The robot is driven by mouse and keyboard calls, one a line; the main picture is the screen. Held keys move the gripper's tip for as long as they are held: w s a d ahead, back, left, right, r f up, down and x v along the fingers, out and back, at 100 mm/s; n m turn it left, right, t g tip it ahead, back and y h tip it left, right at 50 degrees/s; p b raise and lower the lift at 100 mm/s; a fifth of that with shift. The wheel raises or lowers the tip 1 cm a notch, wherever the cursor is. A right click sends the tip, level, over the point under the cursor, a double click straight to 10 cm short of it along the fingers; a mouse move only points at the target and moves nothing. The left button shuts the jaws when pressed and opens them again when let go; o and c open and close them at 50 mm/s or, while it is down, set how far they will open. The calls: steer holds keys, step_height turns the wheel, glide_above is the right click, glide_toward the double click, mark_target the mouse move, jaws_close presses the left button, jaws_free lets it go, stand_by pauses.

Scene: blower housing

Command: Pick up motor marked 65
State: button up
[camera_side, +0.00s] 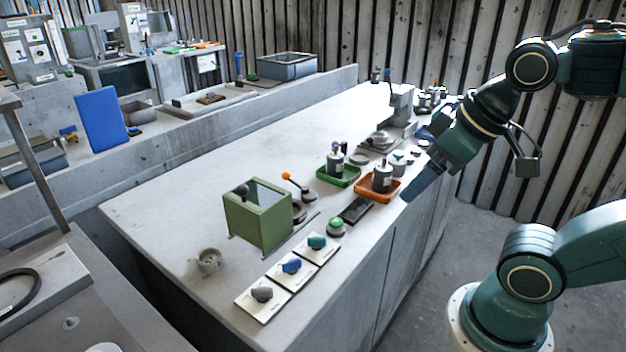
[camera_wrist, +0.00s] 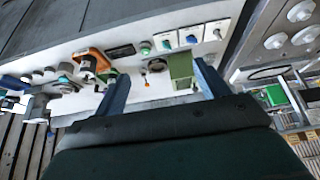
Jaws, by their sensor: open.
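A grey cylindrical motor (camera_side: 382,178) stands upright in an orange tray (camera_side: 394,190) on the bench. A second grey motor (camera_side: 335,164) stands in a green tray (camera_side: 347,180) to its left. No number can be read on either, so I cannot tell which is marked 65. My gripper (camera_side: 420,183) hangs to the right of the orange tray, above the bench's right edge, apart from both motors. In the wrist view my gripper (camera_wrist: 160,85) has its two blue fingers wide apart with nothing held. The orange tray (camera_wrist: 97,58) shows there left of the fingers.
A green open box (camera_side: 258,222) stands toward the near end, beside a lever with an orange knob (camera_side: 287,176). Several cards with coloured knobs (camera_side: 290,267) lie at the front edge. Small parts crowd the far end. The bench's left side is clear.

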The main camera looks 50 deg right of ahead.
steer(key=w+d+r+n+g, duration=0.1)
steer(key=w+d+r+n, duration=0.3)
steer(key=w, duration=0.6)
steer(key=n+g, duration=0.5)
steer(key=n, duration=0.7)
glide_above(335, 161)
steer(key=w+d, duration=0.1)
steer(key=d, duration=0.1)
step_height(335, 161, down, 10)
steer(key=shift+w+d+f, duration=0.1)
steer(key=shift+w+d, duration=0.05)
steer(key=shift+d+f+n, duration=0.15)
steer(key=shift+n, duration=0.15)
steer(key=shift+f, duration=0.1)
steer(key=shift+f, duration=4.2)
